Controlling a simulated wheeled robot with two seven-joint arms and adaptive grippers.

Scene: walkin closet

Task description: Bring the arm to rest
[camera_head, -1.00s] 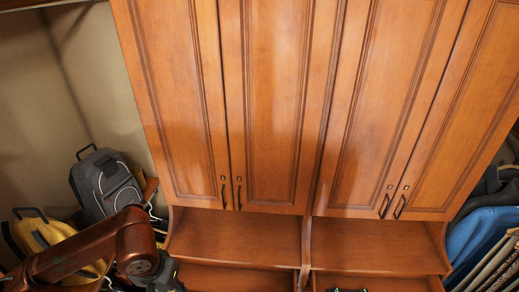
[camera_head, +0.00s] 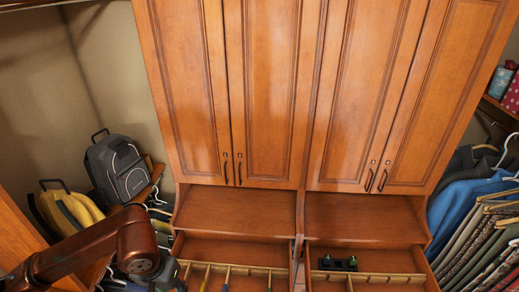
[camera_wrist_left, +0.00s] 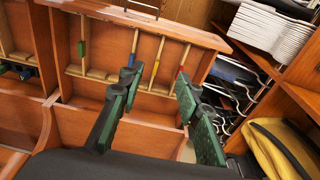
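My left arm (camera_head: 90,248) comes in from the lower left in the head view. Its left gripper (camera_head: 166,276) is dark and partly cut off by the bottom edge, in front of the left side of the cabinet. In the left wrist view the left gripper (camera_wrist_left: 158,112) has its two green-padded fingers well apart with nothing between them. Behind them is an open drawer (camera_wrist_left: 145,105) with wooden dividers. My right arm and gripper do not show.
A tall wooden cabinet (camera_head: 268,90) has shut doors above two open drawers. A small black-and-green item (camera_head: 338,263) lies in the right drawer. A grey backpack (camera_head: 120,170) and a yellow bag (camera_head: 70,212) are at left. Hanging clothes (camera_head: 465,215) are at right.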

